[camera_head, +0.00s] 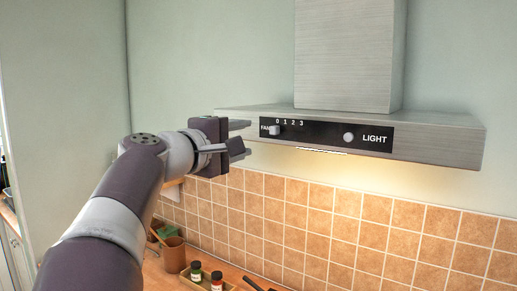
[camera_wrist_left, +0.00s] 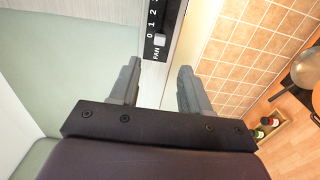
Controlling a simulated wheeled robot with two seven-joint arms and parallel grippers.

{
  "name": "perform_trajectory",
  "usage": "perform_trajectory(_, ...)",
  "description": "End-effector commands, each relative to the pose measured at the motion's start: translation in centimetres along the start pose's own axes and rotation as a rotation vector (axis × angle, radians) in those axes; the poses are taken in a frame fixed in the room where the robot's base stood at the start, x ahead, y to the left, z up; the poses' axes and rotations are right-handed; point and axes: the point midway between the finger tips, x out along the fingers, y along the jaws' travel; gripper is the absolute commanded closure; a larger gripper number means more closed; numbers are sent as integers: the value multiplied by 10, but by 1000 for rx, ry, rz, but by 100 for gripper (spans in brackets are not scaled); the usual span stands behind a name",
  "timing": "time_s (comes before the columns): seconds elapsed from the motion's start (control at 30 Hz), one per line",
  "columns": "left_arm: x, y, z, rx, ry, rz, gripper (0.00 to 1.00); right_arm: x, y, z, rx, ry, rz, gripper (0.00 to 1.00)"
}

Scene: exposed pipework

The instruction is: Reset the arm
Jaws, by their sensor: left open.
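My left arm comes in from the left in the head view, with its gripper (camera_head: 243,140) raised in front of the left end of the range hood (camera_head: 440,137). The gripper is open and empty. In the left wrist view its two grey fingers (camera_wrist_left: 158,82) stand apart, with the hood's edge and panel beyond them. A fan slider (camera_head: 273,130) on the black panel sits near the 0 mark; it also shows in the left wrist view (camera_wrist_left: 159,40). The fingers appear apart from the slider. My right gripper is not in view.
A round light knob (camera_head: 348,137) sits on the panel, and light glows under the hood. Orange tiles (camera_head: 330,215) cover the wall below. On the counter are a brown pot (camera_head: 174,254) and a wooden tray with spice jars (camera_head: 196,271). A pan (camera_wrist_left: 306,68) shows at right.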

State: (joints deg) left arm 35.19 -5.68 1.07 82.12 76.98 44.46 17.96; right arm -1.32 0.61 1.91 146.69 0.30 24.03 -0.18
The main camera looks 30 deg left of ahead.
Motion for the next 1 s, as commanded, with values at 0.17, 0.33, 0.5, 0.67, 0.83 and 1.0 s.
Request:
perform_trajectory(0.17,-24,-1,-1,0,2,0,53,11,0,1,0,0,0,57)
perform_trajectory(0.33,-27,0,0,-1,-1,-1,53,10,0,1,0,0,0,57)
perform_trajectory(0.5,-26,1,0,-1,-1,-1,53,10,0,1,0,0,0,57)
perform_trajectory(0.67,-26,0,0,-1,-1,-1,53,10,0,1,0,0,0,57)
perform_trajectory(0.83,-24,-33,-23,118,83,-102,53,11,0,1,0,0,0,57)
perform_trajectory(1.0,-23,-189,-47,324,109,-520,53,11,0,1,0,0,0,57)
